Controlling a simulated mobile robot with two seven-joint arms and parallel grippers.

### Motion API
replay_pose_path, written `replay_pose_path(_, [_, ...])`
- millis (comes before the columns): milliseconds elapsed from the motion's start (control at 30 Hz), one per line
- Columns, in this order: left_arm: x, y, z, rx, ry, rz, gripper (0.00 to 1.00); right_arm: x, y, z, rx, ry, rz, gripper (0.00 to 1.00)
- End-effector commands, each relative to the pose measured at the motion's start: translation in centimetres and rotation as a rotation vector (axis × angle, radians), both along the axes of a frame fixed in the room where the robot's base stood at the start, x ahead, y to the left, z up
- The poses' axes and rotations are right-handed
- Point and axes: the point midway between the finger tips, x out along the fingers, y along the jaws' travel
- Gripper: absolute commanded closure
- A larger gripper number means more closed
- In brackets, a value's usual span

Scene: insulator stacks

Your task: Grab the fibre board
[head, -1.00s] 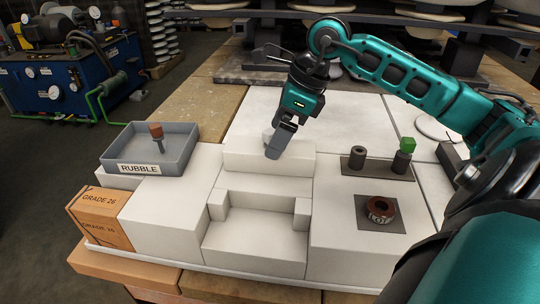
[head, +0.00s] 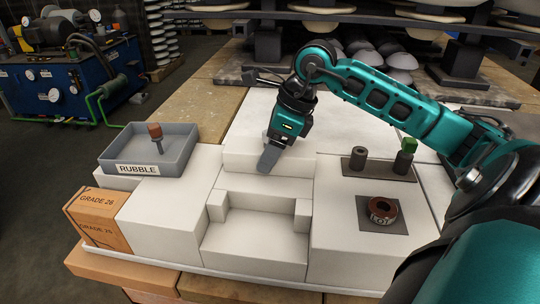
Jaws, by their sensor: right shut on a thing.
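The white slab (head: 297,163), which looks like the fibre board, lies across the back of the white stepped block in the middle. My right gripper (head: 266,166) reaches down over this slab from behind. Its grey finger lies against the slab's front face, left of its middle. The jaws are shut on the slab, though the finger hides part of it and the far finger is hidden. My left gripper is not in view.
A grey RUBBLE tray (head: 188,157) holding a small brown-topped part stands at left, above a GRADE 26 box (head: 92,215). At right are a brown ring (head: 381,208) on a dark plate and a dark base (head: 376,170) with two posts, one green-topped. The stepped recess (head: 255,245) in front is empty.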

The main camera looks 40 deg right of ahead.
Motion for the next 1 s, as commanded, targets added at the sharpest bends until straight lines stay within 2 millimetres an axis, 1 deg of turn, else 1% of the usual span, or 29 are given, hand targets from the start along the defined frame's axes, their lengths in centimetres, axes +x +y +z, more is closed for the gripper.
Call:
replay_pose_path(33, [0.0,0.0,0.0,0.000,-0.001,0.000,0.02,0.0,0.0,0.0,-0.001,0.001,0.000,0.51])
replay_pose_path(200, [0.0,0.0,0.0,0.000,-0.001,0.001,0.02,0.0,0.0,0.0,-0.001,0.001,0.000,0.67])
replay_pose_path(433, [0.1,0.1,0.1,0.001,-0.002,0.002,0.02,0.0,0.0,0.1,-0.001,-0.001,0.000,0.67])
replay_pose_path(567, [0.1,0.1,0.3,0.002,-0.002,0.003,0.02,0.0,0.0,0.7,-0.001,-0.002,0.000,0.67])
replay_pose_path(667, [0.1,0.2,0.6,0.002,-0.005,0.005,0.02,0.1,-0.1,1.7,-0.001,-0.004,0.000,0.67])
replay_pose_path(767, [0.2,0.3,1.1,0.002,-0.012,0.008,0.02,0.1,-0.1,3.3,-0.002,-0.006,-0.001,0.67])
replay_pose_path(867, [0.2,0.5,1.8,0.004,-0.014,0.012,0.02,0.1,-0.1,5.6,-0.002,-0.007,-0.001,0.67])
replay_pose_path(1000, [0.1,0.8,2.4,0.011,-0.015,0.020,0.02,0.1,-0.1,9.5,-0.001,-0.008,-0.001,0.67])
